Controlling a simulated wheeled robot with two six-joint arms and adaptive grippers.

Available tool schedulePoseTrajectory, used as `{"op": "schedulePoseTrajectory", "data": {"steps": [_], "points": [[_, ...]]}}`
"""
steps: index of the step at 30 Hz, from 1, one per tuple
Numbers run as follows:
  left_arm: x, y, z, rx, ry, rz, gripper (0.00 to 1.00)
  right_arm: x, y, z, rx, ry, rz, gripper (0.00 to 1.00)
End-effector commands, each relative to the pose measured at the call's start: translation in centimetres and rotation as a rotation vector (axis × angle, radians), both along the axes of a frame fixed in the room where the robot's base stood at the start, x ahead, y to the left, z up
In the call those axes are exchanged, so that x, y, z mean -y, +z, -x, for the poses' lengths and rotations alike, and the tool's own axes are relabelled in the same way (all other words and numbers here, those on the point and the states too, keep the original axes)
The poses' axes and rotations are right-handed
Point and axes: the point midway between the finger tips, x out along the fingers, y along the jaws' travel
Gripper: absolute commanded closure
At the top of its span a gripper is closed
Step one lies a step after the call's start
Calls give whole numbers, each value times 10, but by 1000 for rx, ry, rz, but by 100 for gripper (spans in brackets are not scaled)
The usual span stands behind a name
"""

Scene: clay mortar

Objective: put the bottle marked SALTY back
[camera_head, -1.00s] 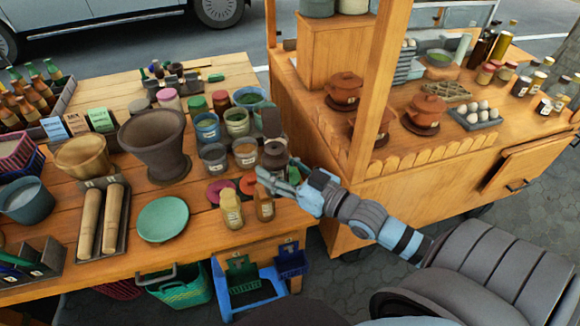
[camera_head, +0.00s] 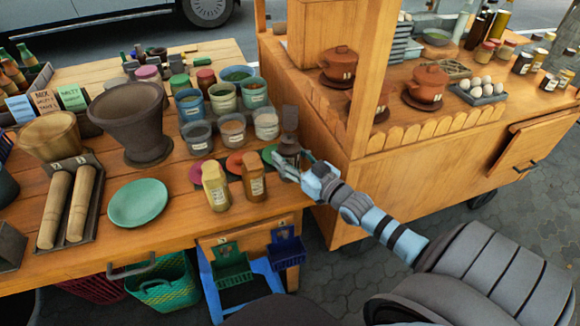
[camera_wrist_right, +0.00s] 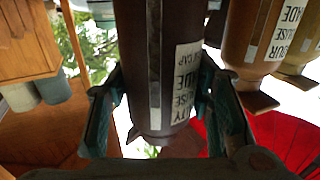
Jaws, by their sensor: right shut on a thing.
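My right gripper (camera_head: 284,163) is shut on a dark brown bottle (camera_head: 289,144) at the right edge of the wooden table. In the right wrist view the bottle (camera_wrist_right: 155,60) is between the two fingers; its label is partly hidden, with "TY" readable at its end. Green (camera_head: 270,153), orange (camera_head: 236,162) and pink (camera_head: 202,172) discs lie in a row on the table. The bottle is beside the green disc, which is partly hidden. A yellow bottle (camera_head: 215,187) and an orange-brown bottle (camera_head: 253,179) stand by the pink and orange discs. My left gripper is out of view.
Several tubs, including a grey one (camera_head: 197,137), stand behind the discs. A mortar (camera_head: 133,115), a green plate (camera_head: 138,203) and a tray of rolling pins (camera_head: 70,208) are to the left. The cart (camera_head: 420,165) stands close on the right.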

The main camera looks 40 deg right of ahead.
Motion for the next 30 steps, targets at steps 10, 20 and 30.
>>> {"op": "schedulePoseTrajectory", "data": {"steps": [10,20,30], "points": [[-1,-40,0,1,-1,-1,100,0,-41,0,4,1,1,84],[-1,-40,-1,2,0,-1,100,0,-42,0,0,0,0,46],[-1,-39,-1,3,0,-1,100,0,-42,0,0,0,0,33]]}}
